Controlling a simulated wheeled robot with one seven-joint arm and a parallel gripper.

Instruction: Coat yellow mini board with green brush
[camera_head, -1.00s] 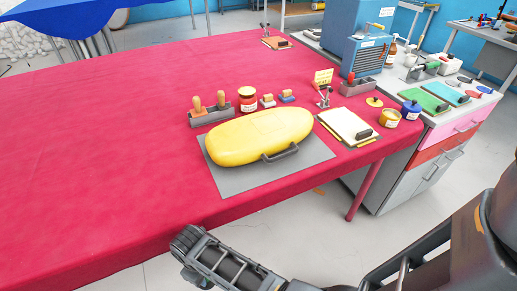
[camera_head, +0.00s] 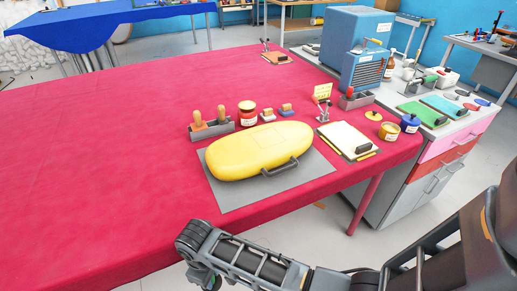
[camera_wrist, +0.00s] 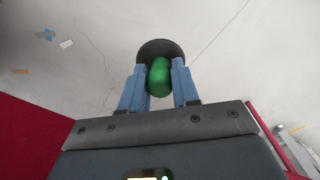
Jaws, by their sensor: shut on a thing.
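The yellow mini board (camera_head: 235,155), a rounded oblong with a dark handle on its near side, lies flat on a grey mat (camera_head: 229,201) near the front edge of the red table. In the wrist view my gripper (camera_wrist: 159,72) has its blue fingers shut on the green brush (camera_wrist: 160,82). Its green rounded handle sits between the fingers and a dark round part shows beyond it. The floor shows behind it, clear of the table. In the head view my arm is in front of the table's near edge, and the gripper is mostly cut off at the bottom.
On the red table (camera_head: 90,150), a grey holder (camera_head: 212,129) with wooden-handled tools, a red jar (camera_head: 247,115) and small stamp-like tools stand behind the board. A clipboard (camera_head: 347,138) and yellow and blue pots are to its right. The table's left side is clear.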

